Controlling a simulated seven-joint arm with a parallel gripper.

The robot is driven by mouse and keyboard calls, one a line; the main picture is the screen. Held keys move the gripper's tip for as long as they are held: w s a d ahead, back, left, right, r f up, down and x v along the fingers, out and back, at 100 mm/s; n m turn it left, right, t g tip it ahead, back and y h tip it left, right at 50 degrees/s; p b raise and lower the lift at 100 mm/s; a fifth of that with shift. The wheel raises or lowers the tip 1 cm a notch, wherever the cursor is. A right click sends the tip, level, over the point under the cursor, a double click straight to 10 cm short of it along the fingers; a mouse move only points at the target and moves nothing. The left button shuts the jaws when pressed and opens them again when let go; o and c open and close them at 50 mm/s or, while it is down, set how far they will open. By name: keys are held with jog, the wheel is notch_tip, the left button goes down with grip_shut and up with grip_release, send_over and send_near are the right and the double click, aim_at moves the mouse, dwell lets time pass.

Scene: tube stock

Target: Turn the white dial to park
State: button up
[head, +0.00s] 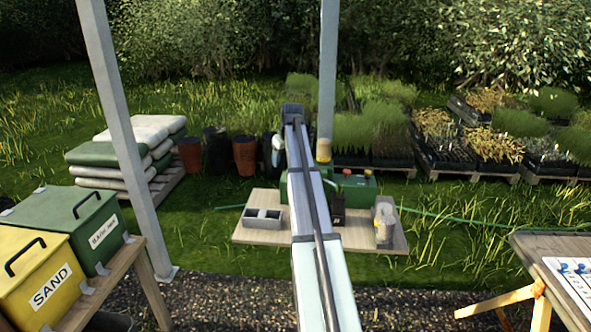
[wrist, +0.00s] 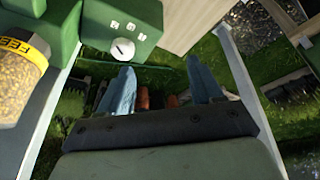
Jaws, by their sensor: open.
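The white dial (wrist: 122,49) is on the face of a green box (wrist: 138,19) in the wrist view, with a dark line across it. Small white labels (wrist: 130,26) sit in an arc beside it; I cannot read them. My gripper (wrist: 155,85) is open, its two blue-grey fingers apart and nothing between them. The fingertips are close to the dial in the picture, with the left finger nearer; no contact shows. In the head view the green box (head: 359,188) stands on the wooden board, partly behind my arm. The dial cannot be made out there.
A jar with a yellow "FEED" band (wrist: 22,50) is at the left in the wrist view. A metal post (head: 327,70) rises behind the board.

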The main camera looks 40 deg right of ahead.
jog(key=s+d+r+m, duration=0.1)
jog(key=s+d+r, duration=0.2)
jog(key=d+r, duration=0.25)
jog(key=shift+t, duration=0.4)
jog(key=x, duration=1.4)
jog(key=shift+s+d+f, duration=0.1)
jog(key=shift+s+d, duration=0.1)
jog(key=shift+d, duration=0.1)
jog(key=shift+m, duration=0.3)
jog(key=c, duration=1.1)
